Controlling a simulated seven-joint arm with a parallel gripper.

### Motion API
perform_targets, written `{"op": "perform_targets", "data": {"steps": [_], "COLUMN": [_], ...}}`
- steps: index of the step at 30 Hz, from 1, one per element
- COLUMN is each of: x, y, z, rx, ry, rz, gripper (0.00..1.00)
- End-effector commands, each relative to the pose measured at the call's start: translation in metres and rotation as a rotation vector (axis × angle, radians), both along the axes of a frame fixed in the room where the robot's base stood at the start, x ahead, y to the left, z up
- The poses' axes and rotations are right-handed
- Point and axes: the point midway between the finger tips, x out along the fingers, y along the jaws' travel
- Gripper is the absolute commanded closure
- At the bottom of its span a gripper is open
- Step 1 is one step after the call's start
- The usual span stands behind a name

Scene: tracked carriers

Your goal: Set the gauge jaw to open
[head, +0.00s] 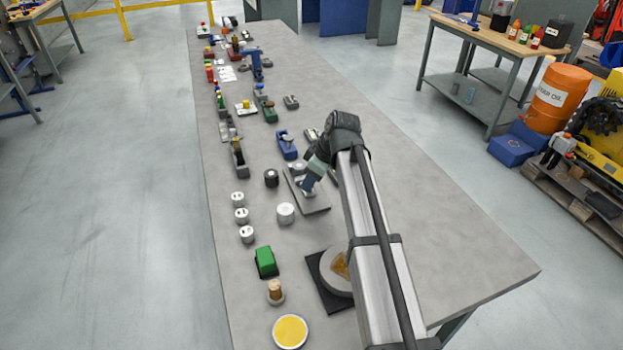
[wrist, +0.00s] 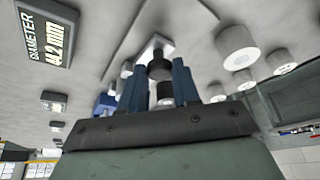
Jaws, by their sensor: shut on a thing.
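The gauge (head: 317,209) is a grey plate with raised parts on the table, under my gripper in the head view. In the wrist view, my gripper (wrist: 159,68) has its two blue fingers on either side of a dark round knob (wrist: 160,66), shut on it. The knob sits at a pale block (wrist: 152,44), seemingly the gauge jaw. A dark display (wrist: 48,33) reads "DIAMETER 44.2 mm". In the head view my gripper (head: 306,184) comes down tilted over the gauge, hiding the knob. The jaw's opening cannot be made out.
A pale cylinder (head: 286,213) and a black one (head: 272,178) stand left of the gauge. Several small white cylinders (head: 241,215) line the left edge. A black base with a round disc (head: 333,281) lies nearer. Bare table (head: 440,235) is at the right.

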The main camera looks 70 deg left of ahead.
Motion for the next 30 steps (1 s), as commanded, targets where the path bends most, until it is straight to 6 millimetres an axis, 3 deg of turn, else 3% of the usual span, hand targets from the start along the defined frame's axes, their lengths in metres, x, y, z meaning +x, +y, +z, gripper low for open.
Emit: {"op": "perform_targets", "data": {"steps": [8,17,25,26,30], "x": [0.000,0.000,0.000,0.000,0.000], "y": [-0.003,-0.042,-0.043,-0.043,-0.042], "z": [0.000,0.000,0.000,0.000,0.000], "rx": [0.000,0.000,-0.005,-0.005,-0.004], "ry": [0.000,0.000,0.001,0.001,0.001], "rz": [0.000,-0.001,0.001,0.001,0.000], "gripper": [1.00,1.00,1.00,0.66,0.53]}}
